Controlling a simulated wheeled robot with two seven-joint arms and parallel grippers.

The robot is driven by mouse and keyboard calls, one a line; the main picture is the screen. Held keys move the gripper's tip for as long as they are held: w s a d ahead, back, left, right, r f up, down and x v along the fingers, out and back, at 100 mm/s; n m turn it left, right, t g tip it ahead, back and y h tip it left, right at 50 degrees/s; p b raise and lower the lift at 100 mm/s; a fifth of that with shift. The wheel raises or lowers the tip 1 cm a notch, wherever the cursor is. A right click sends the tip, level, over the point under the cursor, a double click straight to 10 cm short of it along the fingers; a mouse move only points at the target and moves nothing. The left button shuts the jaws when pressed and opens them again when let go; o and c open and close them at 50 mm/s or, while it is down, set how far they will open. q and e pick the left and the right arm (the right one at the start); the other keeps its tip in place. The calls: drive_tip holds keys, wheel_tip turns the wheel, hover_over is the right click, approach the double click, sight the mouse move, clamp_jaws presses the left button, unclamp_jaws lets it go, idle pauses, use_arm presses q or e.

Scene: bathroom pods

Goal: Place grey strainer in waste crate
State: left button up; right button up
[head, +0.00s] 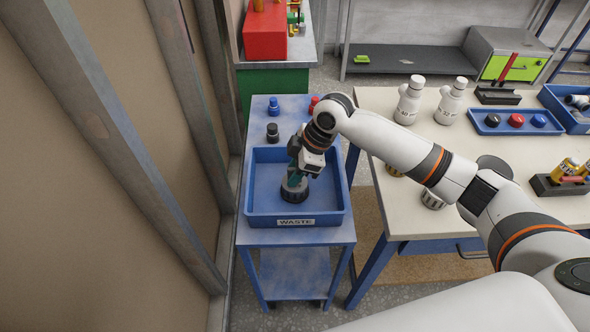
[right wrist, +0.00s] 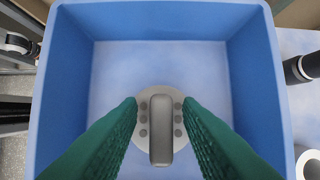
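The grey strainer (head: 294,193) is in the blue waste crate (head: 296,212), and looks to be down on its floor. In the right wrist view the strainer (right wrist: 161,128) is a round disc with holes and a raised bar handle. My right gripper (head: 296,174) reaches down into the crate directly above it. Its green fingers (right wrist: 161,106) stand apart on either side of the handle, with a visible gap on both sides. The gripper partly hides the strainer in the head view. My left gripper is not in view.
The crate stands on a blue cart (head: 340,234). Blue, red and black-topped small items (head: 272,132) stand behind it. A wall (head: 130,160) rises close on the left. The cream table (head: 400,222) on the right holds white bottles (head: 409,100) and a blue tray (head: 490,131).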

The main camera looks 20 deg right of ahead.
drive_tip(key=v, duration=1.2)
drive_tip(key=shift+b, duration=0.3)
